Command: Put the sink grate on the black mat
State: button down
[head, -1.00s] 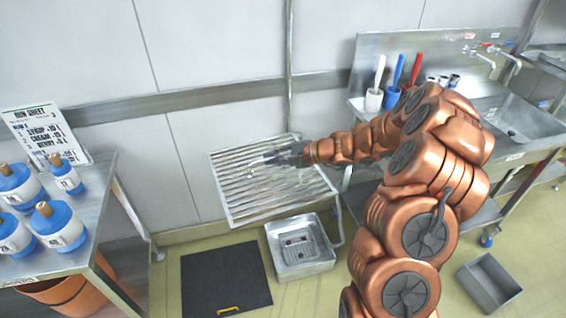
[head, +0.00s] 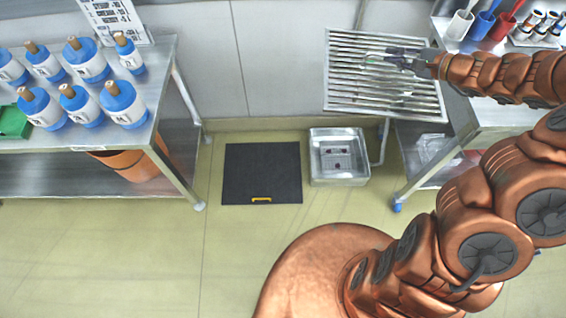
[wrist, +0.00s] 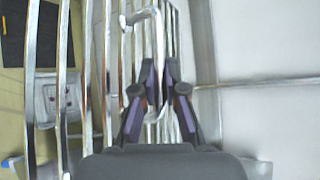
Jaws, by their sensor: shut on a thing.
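The sink grate (head: 350,100) is a large silver rack of parallel bars, held up in the air in front of the wall in the head view. My gripper (head: 392,58) is shut on it near its upper middle. In the wrist view the fingers (wrist: 158,85) close around a metal handle loop (wrist: 158,40), with the bars (wrist: 110,60) running past on the left. The black mat (head: 262,172) lies flat on the floor, left of and below the grate in the head view. Its dark corner also shows in the wrist view (wrist: 25,30).
A metal floor basin (head: 339,170) sits right beside the mat. A steel table with several blue-lidded containers (head: 90,65) stands at left, with an orange bin (head: 130,165) beneath. A counter with cups (head: 460,25) is at right. The floor before the mat is clear.

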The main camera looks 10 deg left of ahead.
aim_at(257, 167)
jog(key=z, duration=1.65)
jog(key=k, duration=1.7)
jog(key=u, duration=2.2)
